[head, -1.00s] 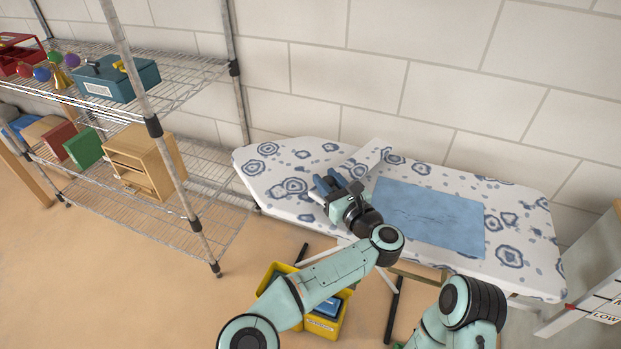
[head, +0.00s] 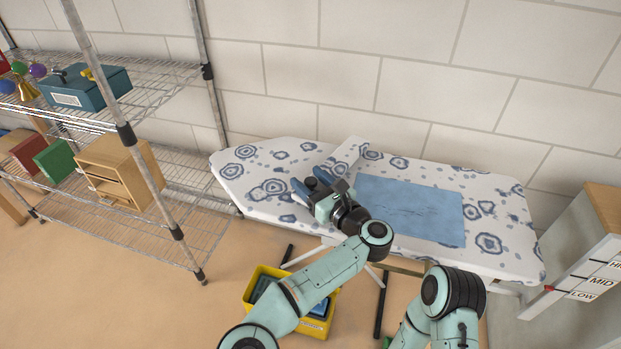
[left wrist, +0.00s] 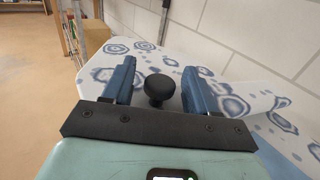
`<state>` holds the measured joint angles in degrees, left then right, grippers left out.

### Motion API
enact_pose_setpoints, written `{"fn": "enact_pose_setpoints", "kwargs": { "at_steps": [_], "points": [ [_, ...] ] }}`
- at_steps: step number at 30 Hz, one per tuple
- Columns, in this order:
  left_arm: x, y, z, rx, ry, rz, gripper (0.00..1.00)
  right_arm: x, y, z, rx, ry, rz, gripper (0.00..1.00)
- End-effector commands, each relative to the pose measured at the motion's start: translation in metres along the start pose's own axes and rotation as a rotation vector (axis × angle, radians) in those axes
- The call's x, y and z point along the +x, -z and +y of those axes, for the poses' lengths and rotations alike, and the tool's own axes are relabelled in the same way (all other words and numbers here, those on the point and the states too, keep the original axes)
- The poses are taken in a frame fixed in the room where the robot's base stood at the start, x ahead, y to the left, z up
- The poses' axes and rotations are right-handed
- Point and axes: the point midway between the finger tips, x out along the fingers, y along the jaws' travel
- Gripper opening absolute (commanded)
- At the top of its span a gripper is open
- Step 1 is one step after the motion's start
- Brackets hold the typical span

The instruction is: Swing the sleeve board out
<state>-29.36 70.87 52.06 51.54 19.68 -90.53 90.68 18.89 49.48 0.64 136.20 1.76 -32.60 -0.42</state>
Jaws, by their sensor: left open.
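The ironing board (head: 500,245) has a white cover with blue ring patterns and stands along the wall. The narrow sleeve board (head: 347,153), in the same cloth, lies angled across it behind my left gripper; it shows at the right in the left wrist view (left wrist: 248,98). My left gripper (head: 312,184) is open over the board. In the left wrist view a round black knob (left wrist: 160,88) stands between its two blue fingers (left wrist: 158,85), with a gap on each side. The knob's foot is partly hidden. My right arm shows at bottom, its gripper out of sight.
A blue cloth (head: 410,208) lies flat on the ironing board. A yellow bin (head: 318,328) stands on the floor below. A wire shelf (head: 165,235) is at left, and a cabinet with height labels (head: 590,270) at right. The block wall is close behind.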

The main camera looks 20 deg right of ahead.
Motion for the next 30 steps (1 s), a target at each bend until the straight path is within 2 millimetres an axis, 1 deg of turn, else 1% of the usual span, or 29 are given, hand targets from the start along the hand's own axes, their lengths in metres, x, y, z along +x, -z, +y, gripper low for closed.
{"fn": "enact_pose_setpoints", "kwargs": {
  "at_steps": [2, 5, 8, 12, 13, 19, 24, 27, 30],
  "points": [
    [0.0, -0.002, 0.0, 0.0, 0.0, 0.0, 0.58, -0.001, 0.001, -0.001, -0.001, 0.001, 0.002, 0.67],
    [0.0, -0.011, 0.0, -0.001, -0.001, 0.0, 0.58, -0.003, 0.003, -0.003, -0.003, 0.005, 0.011, 0.67],
    [-0.001, -0.029, 0.0, -0.003, 0.0, -0.001, 0.58, -0.008, 0.009, -0.008, -0.008, 0.014, 0.029, 0.67],
    [-0.001, -0.064, 0.0, -0.004, 0.0, -0.002, 0.58, -0.019, 0.022, -0.019, -0.018, 0.033, 0.072, 0.67],
    [-0.001, -0.072, 0.0, -0.004, 0.0, -0.002, 0.58, -0.022, 0.022, -0.02, -0.019, 0.034, 0.071, 0.67],
    [-0.001, -0.123, 0.0, -0.004, -0.001, -0.002, 0.58, -0.038, -0.003, -0.024, -0.024, 0.037, -0.001, 0.67],
    [-0.001, -0.163, 0.0, -0.002, -0.002, -0.001, 0.58, -0.063, -0.032, -0.031, -0.033, 0.041, -0.091, 0.67],
    [-0.001, -0.181, 0.0, -0.002, -0.001, -0.002, 0.58, -0.078, -0.05, -0.034, -0.038, 0.044, -0.145, 0.67],
    [0.0, -0.19, 0.0, 0.0, 0.0, -0.001, 0.58, -0.089, -0.064, -0.036, -0.042, 0.045, -0.188, 0.67]
  ]
}}
